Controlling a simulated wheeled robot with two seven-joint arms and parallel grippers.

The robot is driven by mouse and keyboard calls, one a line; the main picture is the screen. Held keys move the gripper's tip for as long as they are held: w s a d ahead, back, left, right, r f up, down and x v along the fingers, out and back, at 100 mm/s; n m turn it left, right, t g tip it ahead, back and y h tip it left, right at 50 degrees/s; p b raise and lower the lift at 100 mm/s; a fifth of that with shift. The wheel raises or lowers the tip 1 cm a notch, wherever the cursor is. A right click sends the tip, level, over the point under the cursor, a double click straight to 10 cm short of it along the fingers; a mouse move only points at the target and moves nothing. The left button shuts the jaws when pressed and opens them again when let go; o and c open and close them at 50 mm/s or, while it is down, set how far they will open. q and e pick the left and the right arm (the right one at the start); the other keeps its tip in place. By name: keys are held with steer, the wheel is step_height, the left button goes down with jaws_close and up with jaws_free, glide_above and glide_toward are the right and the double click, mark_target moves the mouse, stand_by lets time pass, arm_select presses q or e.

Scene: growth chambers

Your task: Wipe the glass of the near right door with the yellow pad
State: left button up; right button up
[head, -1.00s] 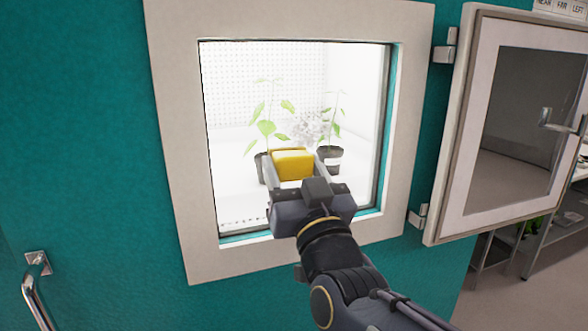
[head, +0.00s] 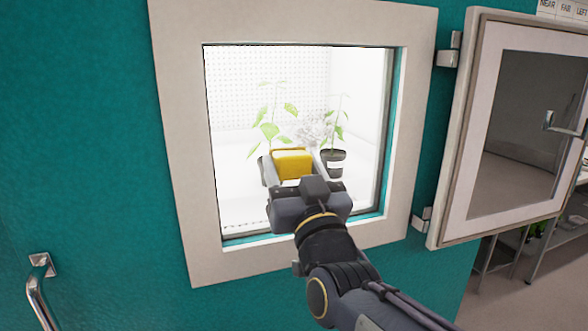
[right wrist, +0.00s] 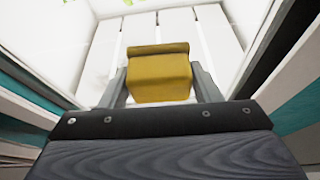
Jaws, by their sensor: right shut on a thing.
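The yellow pad (head: 292,163) is held between the fingers of my right gripper (head: 296,176), which is shut on it. The pad also shows in the right wrist view (right wrist: 158,75), with a finger on each side. In the head view it is in front of the lower middle of a bright window (head: 265,100) in a teal door or wall. I cannot tell whether the pad touches glass. A white-framed door (head: 520,110) with a dark glass pane stands swung out at the right, apart from my gripper. My left gripper is not in view.
Two potted plants (head: 333,160) stand inside the bright chamber behind the pad. A pale frame (head: 185,160) surrounds the window. A metal handle (head: 38,285) is at the lower left. A shelf rack and floor show at the lower right.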

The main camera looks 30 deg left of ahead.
steer(key=shift+d, duration=0.1)
steer(key=shift+w+d+f+b, duration=0.15)
steer(key=shift+w+d+b, duration=0.3)
steer(key=shift+w+b, duration=0.2)
steer(key=shift+w+d+b, duration=0.6)
steer(key=shift+w+d, duration=0.2)
